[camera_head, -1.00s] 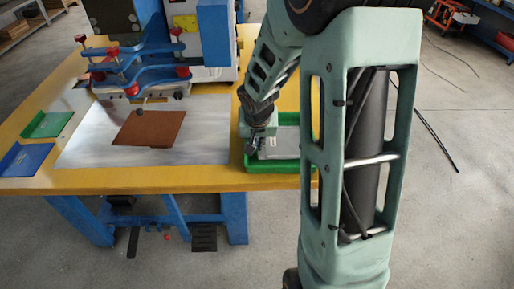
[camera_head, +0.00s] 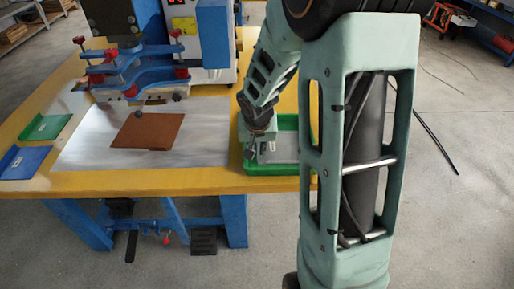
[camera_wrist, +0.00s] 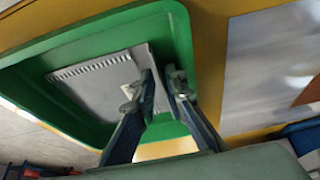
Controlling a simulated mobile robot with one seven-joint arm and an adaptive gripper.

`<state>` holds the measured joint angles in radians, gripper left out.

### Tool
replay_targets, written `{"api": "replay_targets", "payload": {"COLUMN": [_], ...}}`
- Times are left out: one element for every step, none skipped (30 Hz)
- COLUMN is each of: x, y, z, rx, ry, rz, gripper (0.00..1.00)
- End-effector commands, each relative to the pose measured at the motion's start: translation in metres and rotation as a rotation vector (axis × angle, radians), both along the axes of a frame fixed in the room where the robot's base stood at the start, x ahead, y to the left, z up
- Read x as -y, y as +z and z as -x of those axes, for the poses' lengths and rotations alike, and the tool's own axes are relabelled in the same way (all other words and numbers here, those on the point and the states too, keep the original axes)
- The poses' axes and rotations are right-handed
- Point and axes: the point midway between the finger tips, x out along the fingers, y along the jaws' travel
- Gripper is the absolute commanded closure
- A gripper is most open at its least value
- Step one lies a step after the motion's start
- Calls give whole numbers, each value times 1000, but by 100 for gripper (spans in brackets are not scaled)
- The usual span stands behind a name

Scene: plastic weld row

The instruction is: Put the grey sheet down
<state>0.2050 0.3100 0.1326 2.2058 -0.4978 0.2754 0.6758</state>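The grey sheet (camera_wrist: 105,85) lies in the green tray (camera_wrist: 178,22), with a row of small teeth along one edge, in the wrist view. In the head view the sheet (camera_head: 284,150) shows partly behind my arm, within the green tray (camera_head: 270,169) at the table's right side. My gripper (camera_wrist: 165,82) is over the tray at the sheet's right edge. Its two fingers are a little apart, with green tray showing between them. The left finger overlaps the sheet's edge in the picture; contact is unclear. The gripper (camera_head: 252,154) is small in the head view.
A brown sheet (camera_head: 147,130) lies on a silvery plate (camera_head: 85,150) left of the tray. A blue machine with red knobs (camera_head: 135,70) stands behind it. A green tray (camera_head: 47,126) and a blue tray (camera_head: 25,161) sit at the table's left.

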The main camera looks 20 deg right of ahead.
Motion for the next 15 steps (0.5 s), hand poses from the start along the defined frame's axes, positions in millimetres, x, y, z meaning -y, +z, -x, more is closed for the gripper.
{"api": "replay_targets", "payload": {"x": [-1,-1,-2,-3,-3,-4,-5,-6,-7,-8,-9,-9,-10,-11,-11], "y": [10,14,21,27,33,42,48,55,62,68,73,80,84,89,94], "z": [2,4,6,8,11,13,16,18,22,24,26,29,31,33,35], "rx": [3,3,3,4,4,5,4,5,4,4,4,4,4,3,4], "ry": [-2,-2,-1,-2,-3,-2,-3,-2,-1,-1,-1,-2,-2,-2,-1], "rz": [0,0,1,0,0,1,0,1,1,1,1,0,0,0,1], "gripper": [88,88,88,88,88,88,88,88,88,88,88,88,88,88,88]}}
